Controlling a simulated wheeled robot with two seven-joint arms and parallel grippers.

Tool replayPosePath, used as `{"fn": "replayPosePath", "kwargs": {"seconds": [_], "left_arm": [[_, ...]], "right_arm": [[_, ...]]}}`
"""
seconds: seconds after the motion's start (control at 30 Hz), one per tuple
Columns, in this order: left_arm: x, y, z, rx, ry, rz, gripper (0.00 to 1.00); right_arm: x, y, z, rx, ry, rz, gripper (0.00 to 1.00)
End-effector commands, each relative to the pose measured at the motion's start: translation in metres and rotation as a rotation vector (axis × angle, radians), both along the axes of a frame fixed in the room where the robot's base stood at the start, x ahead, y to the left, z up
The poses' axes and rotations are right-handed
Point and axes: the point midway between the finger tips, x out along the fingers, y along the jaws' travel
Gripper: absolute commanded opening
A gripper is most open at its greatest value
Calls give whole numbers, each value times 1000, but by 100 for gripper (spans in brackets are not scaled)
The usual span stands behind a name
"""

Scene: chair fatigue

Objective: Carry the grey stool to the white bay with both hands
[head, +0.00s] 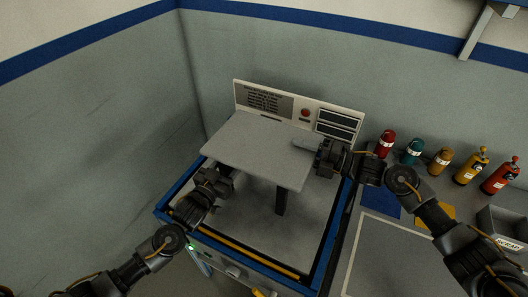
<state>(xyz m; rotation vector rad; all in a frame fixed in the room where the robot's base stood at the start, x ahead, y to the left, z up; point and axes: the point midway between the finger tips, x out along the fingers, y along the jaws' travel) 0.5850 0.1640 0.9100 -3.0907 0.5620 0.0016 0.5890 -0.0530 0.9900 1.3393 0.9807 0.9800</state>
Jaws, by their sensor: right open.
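The grey stool (262,152) has a flat, square seat, and one dark leg (281,203) shows under its front corner. It stands inside the blue-framed test rig. My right gripper (307,144) is open at the seat's right edge, with a pale finger over the seat's surface. I cannot tell whether it touches. My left gripper (217,182) is at the seat's left front edge; its fingertips are not clear and its jaws cannot be read. A white-outlined bay (388,262) lies to the right of the rig, partly cut off by the bottom edge and my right arm.
The rig's blue frame (341,232) surrounds the stool, with a control panel (297,108) behind it. Several coloured bottles, including a red one (386,142), line the back right. A grey scrap bin (505,228) is at the far right. Walls close off the left and back.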

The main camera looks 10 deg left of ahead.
Motion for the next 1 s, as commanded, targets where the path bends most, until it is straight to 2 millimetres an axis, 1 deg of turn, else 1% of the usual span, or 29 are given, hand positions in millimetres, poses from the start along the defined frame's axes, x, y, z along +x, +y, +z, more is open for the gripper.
{"fn": "replayPosePath", "kwargs": {"seconds": [0.13, 0.43, 0.7, 0.77, 0.8, 0.83, 1.0], "left_arm": [[6, -3, 0, 0, 0, 0, 51], [7, -3, 0, 0, 0, 0, 51], [7, -3, 0, 0, 0, 0, 16], [7, -3, 0, 0, 0, 0, 8], [7, -3, 0, 0, 0, 0, 2], [7, -3, 0, 0, 0, 0, 0], [7, -3, 0, 0, 0, 0, 0]], "right_arm": [[2, 6, 0, 0, 0, 0, 42], [2, 7, 0, 0, 0, 0, 42], [2, 7, 0, 0, 0, 0, 6], [2, 7, 0, 0, 0, 0, 0], [2, 7, 0, 0, 0, 0, 0], [2, 7, 0, 0, 0, 0, 0], [2, 7, 0, 0, 1, 0, 0]]}}
